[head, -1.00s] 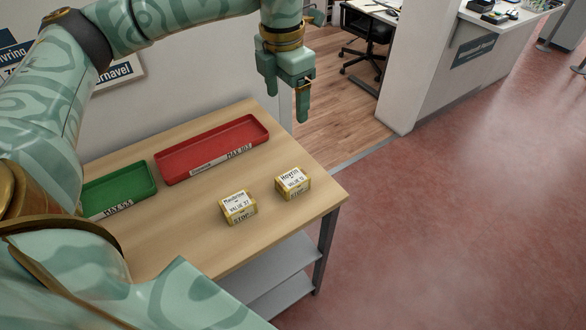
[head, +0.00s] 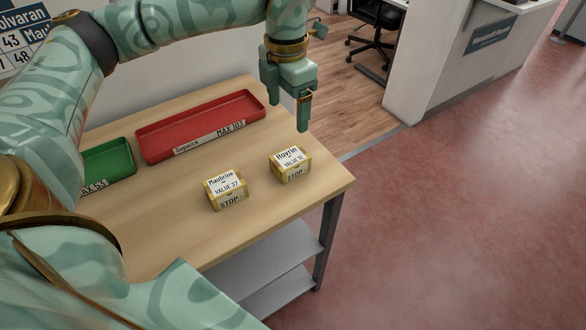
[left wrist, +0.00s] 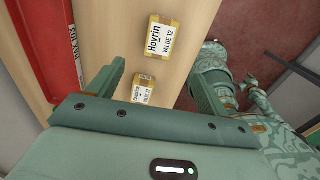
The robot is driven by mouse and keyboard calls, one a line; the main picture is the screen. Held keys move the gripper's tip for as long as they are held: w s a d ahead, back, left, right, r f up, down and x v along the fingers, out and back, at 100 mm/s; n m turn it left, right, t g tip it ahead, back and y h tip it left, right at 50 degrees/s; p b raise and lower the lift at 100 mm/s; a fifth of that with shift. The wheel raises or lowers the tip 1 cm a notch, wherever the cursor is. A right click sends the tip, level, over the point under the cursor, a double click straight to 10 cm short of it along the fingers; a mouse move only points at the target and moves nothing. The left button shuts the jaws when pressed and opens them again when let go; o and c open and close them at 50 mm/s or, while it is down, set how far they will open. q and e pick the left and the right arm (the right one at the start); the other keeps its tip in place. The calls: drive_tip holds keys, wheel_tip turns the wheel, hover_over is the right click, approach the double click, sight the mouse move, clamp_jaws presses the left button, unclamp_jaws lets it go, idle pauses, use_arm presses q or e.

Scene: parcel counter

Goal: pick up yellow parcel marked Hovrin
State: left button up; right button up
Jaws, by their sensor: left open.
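The yellow parcel marked Hovrin (head: 291,166) sits on the wooden table near its right end, with a white label reading value 12. It also shows in the left wrist view (left wrist: 160,36), beyond and between my fingers. A second yellow parcel marked Maubrion (head: 226,189) stands to its left on the table; it shows partly behind my gripper in the left wrist view (left wrist: 143,89). My left gripper (head: 288,112) is above the table's far right part, above and behind the Hovrin parcel, open and empty. My right gripper is not in view.
A red tray (head: 152,152) marked Dapwick, max 103, lies along the table's back. A green tray (head: 117,150) marked max 53 lies at the left, partly hidden by my arm. The table (head: 180,235) is bare in front of the parcels.

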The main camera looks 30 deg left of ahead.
sight(290, 157)
use_arm(q)
wheel_tip(290, 157, down, 11)
drive_tip(key=b, duration=0.3)
drive_tip(key=shift+r, duration=0.1)
drive_tip(key=f+b, duration=0.2)
drive_tip(key=f, duration=0.3)
drive_tip(key=shift+w+f, duration=0.15)
drive_tip(key=shift+w, duration=0.05)
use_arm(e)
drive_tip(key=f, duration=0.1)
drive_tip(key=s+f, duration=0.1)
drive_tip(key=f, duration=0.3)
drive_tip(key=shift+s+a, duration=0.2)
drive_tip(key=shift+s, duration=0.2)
use_arm(q)
drive_tip(key=shift+d, duration=0.1)
drive_tip(key=shift+c, duration=1.2)
drive_tip(key=c, duration=0.9)
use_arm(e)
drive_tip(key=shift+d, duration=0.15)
